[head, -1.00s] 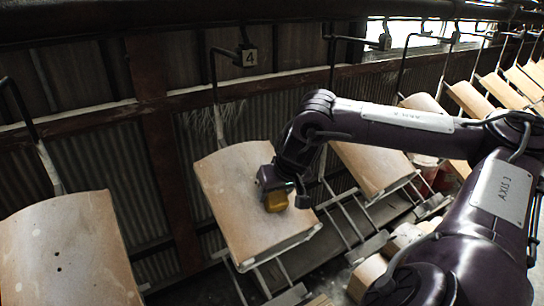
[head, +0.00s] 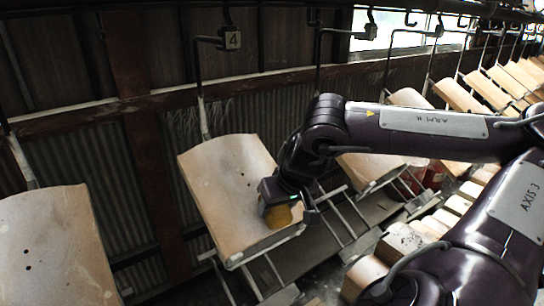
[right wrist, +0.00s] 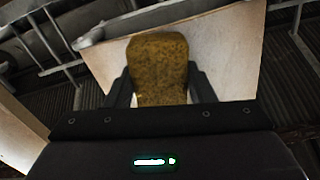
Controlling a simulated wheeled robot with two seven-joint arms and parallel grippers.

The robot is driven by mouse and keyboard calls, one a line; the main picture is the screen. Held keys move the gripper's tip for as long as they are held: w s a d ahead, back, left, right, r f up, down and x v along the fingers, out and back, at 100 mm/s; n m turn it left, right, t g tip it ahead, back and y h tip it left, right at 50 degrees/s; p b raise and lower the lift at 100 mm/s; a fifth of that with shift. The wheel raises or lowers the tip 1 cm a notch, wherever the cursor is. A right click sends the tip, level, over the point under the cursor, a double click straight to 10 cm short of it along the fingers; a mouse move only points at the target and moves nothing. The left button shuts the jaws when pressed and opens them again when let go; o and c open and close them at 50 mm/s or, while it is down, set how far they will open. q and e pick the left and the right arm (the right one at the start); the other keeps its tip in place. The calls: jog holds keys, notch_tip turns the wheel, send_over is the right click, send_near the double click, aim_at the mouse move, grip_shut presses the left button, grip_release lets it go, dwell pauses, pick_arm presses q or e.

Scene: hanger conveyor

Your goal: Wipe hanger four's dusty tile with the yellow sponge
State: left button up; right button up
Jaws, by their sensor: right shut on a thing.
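Hanger four, marked by a small "4" plate (head: 232,39), carries a pale tan tile (head: 218,185) that hangs tilted. My right gripper (head: 282,200) is over the lower right part of this tile. It is shut on the yellow sponge (head: 279,215), which lies over the tile's face; whether it touches cannot be told for sure. In the right wrist view the sponge (right wrist: 158,62) sits between both fingers with the tile (right wrist: 225,60) behind it. The gripper and sponge hide part of the tile. My left gripper is not in view.
Another tile (head: 55,245) hangs at the left, and one (head: 368,168) hangs just right of hanger four. More tiles (head: 460,95) run back along the line at the upper right. A metal rack (head: 345,225) lies below. A corrugated wall (head: 140,180) stands behind.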

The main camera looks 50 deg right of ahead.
jog(key=shift+s+a+f, duration=0.1)
jog(key=shift+s+f, duration=0.2)
jog(key=shift+s, duration=0.15)
jog(key=shift+r, duration=0.1)
jog(key=shift+s+r, duration=0.1)
jog(key=shift+r, duration=0.35)
jog(key=p+v, duration=0.3)
jog(key=v, duration=0.2)
jog(key=shift+s, duration=0.1)
